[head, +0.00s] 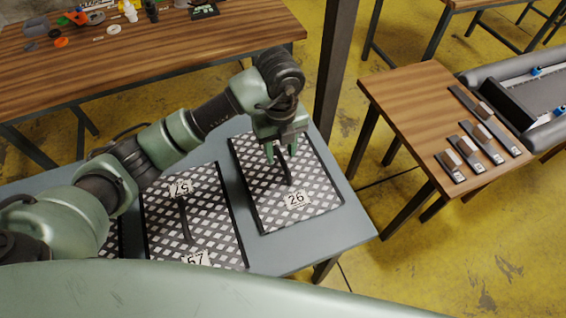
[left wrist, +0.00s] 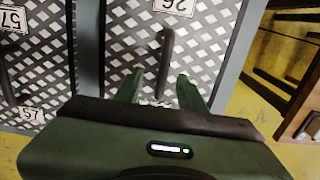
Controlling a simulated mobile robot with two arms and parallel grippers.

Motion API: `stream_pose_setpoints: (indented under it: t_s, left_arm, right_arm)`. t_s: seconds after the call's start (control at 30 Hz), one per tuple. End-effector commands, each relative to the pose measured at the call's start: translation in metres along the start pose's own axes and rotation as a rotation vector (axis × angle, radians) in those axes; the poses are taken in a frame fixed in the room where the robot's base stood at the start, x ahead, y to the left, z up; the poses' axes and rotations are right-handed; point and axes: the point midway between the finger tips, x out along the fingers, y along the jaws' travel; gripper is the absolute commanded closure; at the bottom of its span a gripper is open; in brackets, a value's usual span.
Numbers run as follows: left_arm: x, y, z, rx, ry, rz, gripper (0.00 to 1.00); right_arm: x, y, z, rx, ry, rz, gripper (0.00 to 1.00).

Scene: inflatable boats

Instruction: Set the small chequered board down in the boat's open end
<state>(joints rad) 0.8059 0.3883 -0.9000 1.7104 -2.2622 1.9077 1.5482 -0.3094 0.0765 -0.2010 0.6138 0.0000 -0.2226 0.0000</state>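A chequered board marked 26 (head: 270,201) with a dark bar handle (head: 287,172) lies flat on the grey table. It looks smaller than the chequered board marked 57 (head: 215,210) beside it. My left gripper (head: 282,151) is above board 26, at the far end of its handle. In the left wrist view its fingers (left wrist: 160,88) are apart, with the handle (left wrist: 165,62) showing between them; I cannot tell whether they touch it. The grey inflatable boat (head: 495,72) is at the far right, partly cut off. My right gripper is not in view.
A wooden table (head: 405,105) with several dark strips and small blocks stands between the grey table (head: 345,232) and the boat. A dark post (head: 333,70) rises behind the grey table. A cluttered wooden bench (head: 150,60) is at the back left. Yellow floor shows between the tables.

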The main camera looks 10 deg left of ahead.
Motion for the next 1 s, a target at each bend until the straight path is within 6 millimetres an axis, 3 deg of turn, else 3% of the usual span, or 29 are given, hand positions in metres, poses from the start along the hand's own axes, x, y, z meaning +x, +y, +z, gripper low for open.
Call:
stream_pose_setpoints:
  t_s: [0.13, 0.3, 0.43, 0.6, 0.77, 1.0]
  left_arm:
    - [0.02, -0.002, 0.0, -0.002, 0.005, 0.004, 0.6]
    - [0.043, -0.004, 0.001, 0.0, 0.002, 0.001, 0.6]
    - [0.05, -0.004, 0.001, 0.002, 0.002, 0.0, 0.6]
    - [0.05, -0.004, 0.002, 0.002, 0.001, -0.001, 0.6]
    - [0.049, -0.004, 0.002, 0.002, 0.001, -0.001, 1.0]
    - [0.049, -0.004, 0.002, 0.001, 0.001, -0.001, 1.0]
  right_arm:
    - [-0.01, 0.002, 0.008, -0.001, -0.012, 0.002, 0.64]
    - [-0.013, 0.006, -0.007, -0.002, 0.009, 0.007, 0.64]
    - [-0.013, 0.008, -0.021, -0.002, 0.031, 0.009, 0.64]
    - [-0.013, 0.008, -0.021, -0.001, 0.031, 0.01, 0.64]
    - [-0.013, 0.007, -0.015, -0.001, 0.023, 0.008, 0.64]
    - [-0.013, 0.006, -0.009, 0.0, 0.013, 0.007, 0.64]
